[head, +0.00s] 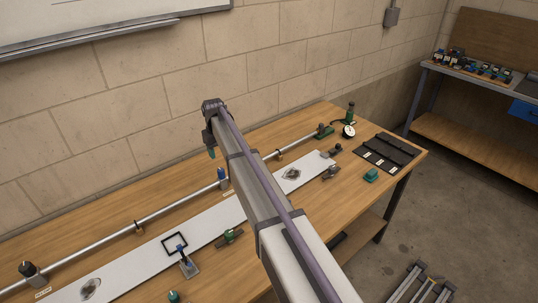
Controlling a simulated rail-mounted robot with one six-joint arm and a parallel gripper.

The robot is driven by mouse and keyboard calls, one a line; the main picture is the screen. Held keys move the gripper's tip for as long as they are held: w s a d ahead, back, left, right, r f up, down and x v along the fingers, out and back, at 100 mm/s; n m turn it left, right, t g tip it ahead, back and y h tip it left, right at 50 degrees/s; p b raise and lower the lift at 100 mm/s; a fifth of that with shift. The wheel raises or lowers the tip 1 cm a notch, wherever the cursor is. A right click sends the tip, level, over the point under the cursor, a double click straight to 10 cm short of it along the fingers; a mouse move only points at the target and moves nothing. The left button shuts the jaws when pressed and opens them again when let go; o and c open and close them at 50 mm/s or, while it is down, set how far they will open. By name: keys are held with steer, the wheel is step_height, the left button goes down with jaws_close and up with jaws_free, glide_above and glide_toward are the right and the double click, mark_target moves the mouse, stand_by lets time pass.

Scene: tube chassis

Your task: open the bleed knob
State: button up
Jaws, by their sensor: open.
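My arm reaches from the lower right over the bench, and my gripper (212,153) hangs at its far end near the wall, pointing down. Only a small dark and teal part of it shows; nothing is seen held in it. A metal tube (168,208) runs along the back of the bench. A black knob (27,268) stands on a fitting at the tube's left end. Blue-handled fittings stand on the tube (222,174) and on the white plate (183,256). The labels are too small to read, so I cannot tell which piece is the bleed knob.
The white plate (135,256) lies along the wooden bench (75,232). A round gauge (348,131) and a black tray (384,152) are at the right end. My arm hides the middle of the bench.

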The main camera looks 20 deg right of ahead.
mark_target(221, 169)
steer(key=shift+a+f+n+b, duration=0.3)
steer(key=shift+a+f+b, duration=0.25)
steer(key=shift+b, duration=0.2)
steer(key=f+b, duration=0.4)
steer(key=f, duration=0.1)
steer(key=f+b, duration=0.4)
steer(key=b, duration=0.1)
steer(key=shift+d+f+b, duration=0.2)
steer(key=shift+f+b, duration=0.1)
steer(key=shift+f, duration=0.1)
steer(key=shift+r, duration=0.1)
steer(key=shift+c, duration=0.5)
steer(key=c, duration=0.8)
